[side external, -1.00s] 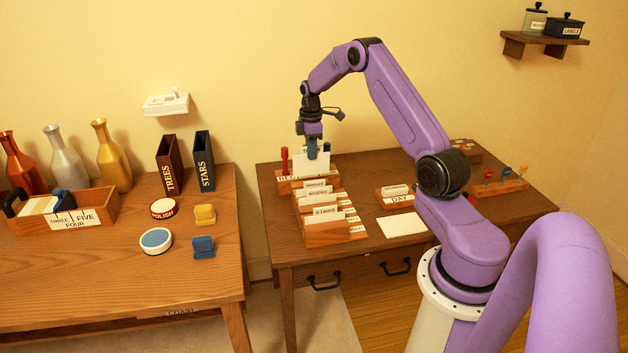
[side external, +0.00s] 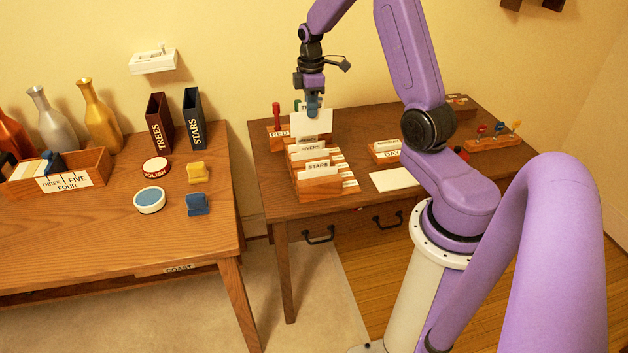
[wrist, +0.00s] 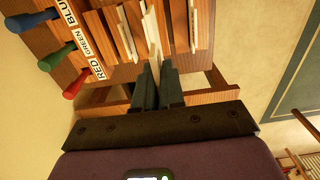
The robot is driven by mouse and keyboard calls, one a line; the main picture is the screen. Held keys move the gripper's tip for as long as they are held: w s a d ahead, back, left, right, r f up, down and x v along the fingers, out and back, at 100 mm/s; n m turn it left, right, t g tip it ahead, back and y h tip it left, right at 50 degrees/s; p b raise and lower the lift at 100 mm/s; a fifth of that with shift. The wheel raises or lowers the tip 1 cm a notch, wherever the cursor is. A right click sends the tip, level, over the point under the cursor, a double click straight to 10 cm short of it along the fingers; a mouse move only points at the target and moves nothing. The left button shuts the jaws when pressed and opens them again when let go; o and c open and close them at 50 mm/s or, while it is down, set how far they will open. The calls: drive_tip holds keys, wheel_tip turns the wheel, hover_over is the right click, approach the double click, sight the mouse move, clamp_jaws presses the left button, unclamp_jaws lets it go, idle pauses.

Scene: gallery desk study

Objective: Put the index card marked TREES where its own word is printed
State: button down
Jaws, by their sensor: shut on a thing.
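My gripper (side external: 312,112) is shut on a white index card (side external: 312,124), upright over the back part of the stepped wooden card file (side external: 318,188). A scrap of print shows at the card's top left, but the word is not readable. Cards in the file's front rows read STARS (side external: 318,165) and RIVERS (side external: 310,148). The held card hides the rows behind. In the wrist view my gripper (wrist: 157,75) pinches the card (wrist: 152,35), seen edge-on between other cards and wooden dividers. I cannot tell whether its lower edge is inside a slot.
A block with red, green and blue handles (wrist: 82,75) stands close beside the file. A small wooden holder (side external: 384,151) and a blank white sheet (side external: 395,180) lie to the right. On the left table are TREES (side external: 159,125) and STARS (side external: 194,118) boxes.

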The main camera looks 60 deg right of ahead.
sight(314, 123)
drive_tip(key=f, duration=0.1)
drive_tip(key=s+a+f, duration=0.1)
drive_tip(key=f, duration=0.2)
drive_tip(key=shift+s+a+f, duration=0.1)
drive_tip(key=shift+s+a, duration=0.1)
drive_tip(key=shift+s, duration=0.15)
drive_tip(key=shift+f, duration=5.45)
drive_tip(key=shift+f, duration=0.2)
drive_tip(key=c, duration=1.2)
unclamp_jaws()
drive_tip(key=shift+c, duration=0.2)
drive_tip(key=shift+r, duration=0.15)
